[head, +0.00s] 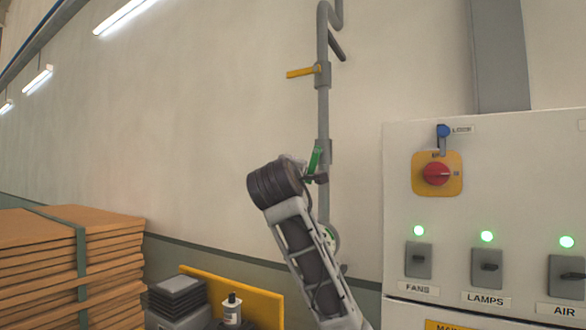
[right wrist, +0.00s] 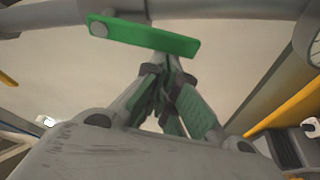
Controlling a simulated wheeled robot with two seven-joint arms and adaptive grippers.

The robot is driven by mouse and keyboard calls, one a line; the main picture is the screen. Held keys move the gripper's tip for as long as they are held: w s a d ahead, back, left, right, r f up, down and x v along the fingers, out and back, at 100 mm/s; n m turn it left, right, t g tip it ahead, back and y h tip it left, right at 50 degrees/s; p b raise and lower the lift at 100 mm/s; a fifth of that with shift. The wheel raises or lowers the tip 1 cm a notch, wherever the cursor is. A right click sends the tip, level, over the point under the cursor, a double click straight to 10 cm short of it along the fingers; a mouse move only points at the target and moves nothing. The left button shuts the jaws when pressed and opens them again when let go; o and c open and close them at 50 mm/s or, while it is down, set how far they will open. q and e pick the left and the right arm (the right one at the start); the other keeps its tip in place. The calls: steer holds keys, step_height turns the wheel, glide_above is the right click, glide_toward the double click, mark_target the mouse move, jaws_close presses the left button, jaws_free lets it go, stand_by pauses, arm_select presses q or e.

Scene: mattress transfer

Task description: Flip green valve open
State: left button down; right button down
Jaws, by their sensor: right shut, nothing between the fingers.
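The green valve handle (head: 314,160) is a short flat lever on the grey vertical pipe (head: 323,115) on the wall. In the head view it slants slightly off the pipe's line. In the right wrist view the green handle (right wrist: 150,37) lies across the top, its pivot end at the left on the pipe. My right gripper (head: 319,178) is just below the handle, partly hidden by my arm. In the right wrist view my right gripper (right wrist: 168,66) has its fingertips together, empty, close to the handle's underside; contact is unclear. My left gripper is out of view.
A yellow lever (head: 300,72) sits higher on the pipe. A control cabinet (head: 400,150) with a red knob (head: 436,174) and several switches stands at right. Stacked brown boards (head: 110,245) and a bottle (head: 232,309) are lower left. The wall left of the pipe is clear.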

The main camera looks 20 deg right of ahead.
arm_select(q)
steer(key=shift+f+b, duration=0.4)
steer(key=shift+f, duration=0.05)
arm_select(e)
steer(key=shift+s+d+f, duration=0.5)
steer(key=shift+s+f, duration=0.1)
